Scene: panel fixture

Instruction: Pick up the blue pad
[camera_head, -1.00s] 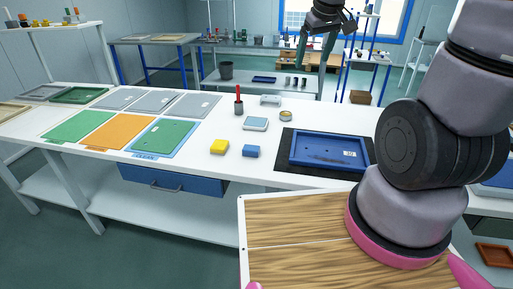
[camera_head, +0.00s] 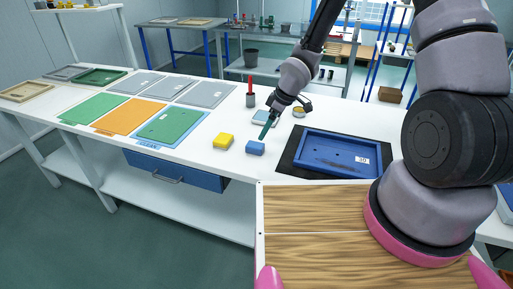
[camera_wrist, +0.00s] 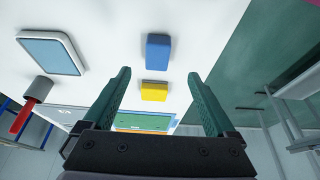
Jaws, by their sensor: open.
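The blue pad (camera_head: 255,148) is a small block on the white table in the head view, just right of a yellow pad (camera_head: 223,141). In the wrist view the blue pad (camera_wrist: 158,48) lies beyond and between the fingertips, with the yellow pad (camera_wrist: 154,91) below it. My gripper (camera_head: 266,130) is above the table close to the blue pad, pointing down, and apart from it as far as I can tell. In the wrist view my gripper (camera_wrist: 159,84) shows two green fingers spread wide with nothing between them.
A blue tray (camera_head: 334,152) on a black mat lies to the right. A scale-like device (camera_head: 264,117) and a red-handled tool in a holder (camera_head: 250,95) stand behind. Green and orange panels (camera_head: 129,116) lie at the left. The table front edge is near the pads.

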